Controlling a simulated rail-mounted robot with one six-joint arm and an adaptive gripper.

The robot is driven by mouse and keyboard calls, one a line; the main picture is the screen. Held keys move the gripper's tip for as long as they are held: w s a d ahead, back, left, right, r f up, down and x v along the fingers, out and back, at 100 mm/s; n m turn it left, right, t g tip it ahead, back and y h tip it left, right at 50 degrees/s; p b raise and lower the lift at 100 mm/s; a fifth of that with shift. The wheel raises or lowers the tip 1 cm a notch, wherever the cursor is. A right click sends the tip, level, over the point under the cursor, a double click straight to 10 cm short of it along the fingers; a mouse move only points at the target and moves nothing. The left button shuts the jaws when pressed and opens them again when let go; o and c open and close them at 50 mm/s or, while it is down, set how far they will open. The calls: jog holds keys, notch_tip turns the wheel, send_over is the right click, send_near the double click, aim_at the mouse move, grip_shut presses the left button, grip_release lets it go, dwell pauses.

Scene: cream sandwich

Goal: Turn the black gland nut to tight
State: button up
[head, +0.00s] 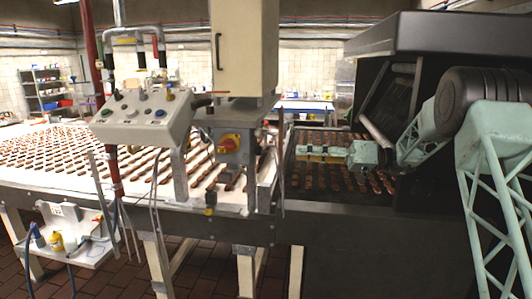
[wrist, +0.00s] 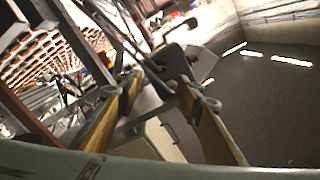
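I cannot pick out the black gland nut for sure in either view. In the head view, two dark fittings, one on the left (head: 141,60) and one on the right (head: 163,60), sit under a chrome pipe above the control box; I cannot tell whether either is the nut. My gripper (head: 299,150) reaches left over the conveyor, right of the tall cream housing. In the wrist view my gripper (wrist: 158,84) has its two tan-faced fingers spread apart with nothing held between them. A dark block (wrist: 174,62) shows beyond the fingertips.
The grey control box (head: 142,118) stands left of the cream housing (head: 245,45). A grey box with a red-and-yellow switch (head: 230,143) hangs below the housing. The conveyor (head: 70,150) carries rows of brown pieces. A dark hooded machine (head: 430,35) rises at right.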

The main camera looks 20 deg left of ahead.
aim_at(258, 151)
jog(key=shift+a, duration=0.1)
jog(key=s+a, duration=0.2)
jog(key=a, duration=1.1)
jog(key=shift+s+a, duration=0.15)
jog(key=shift+a, duration=0.05)
jog(key=shift+c, duration=0.2)
jog(key=c, duration=0.8)
